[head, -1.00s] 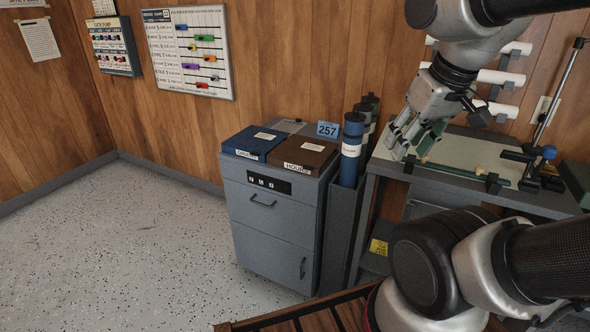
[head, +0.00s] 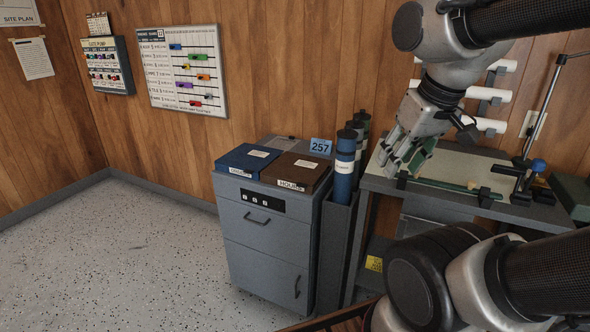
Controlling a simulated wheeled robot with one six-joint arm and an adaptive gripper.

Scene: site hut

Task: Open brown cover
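The brown cover (head: 297,171) lies flat and closed on the right half of the top of a grey cabinet (head: 265,262). It has a white label on top and a label reading "HOUR..." on its front edge. A blue cover (head: 246,158) lies closed just left of it. My gripper (head: 391,163) is to the right of the brown cover, above the left end of the workbench and apart from the cover. Its fingers point down and left. I cannot tell whether they are apart or hold something.
Blue and dark green tubes (head: 344,165) stand in a grey holder between the cabinet and the workbench (head: 520,207). A "257" tag (head: 320,146) stands behind the brown cover. A clamp stand (head: 521,180) is on the bench. The floor (head: 110,260) at left is clear.

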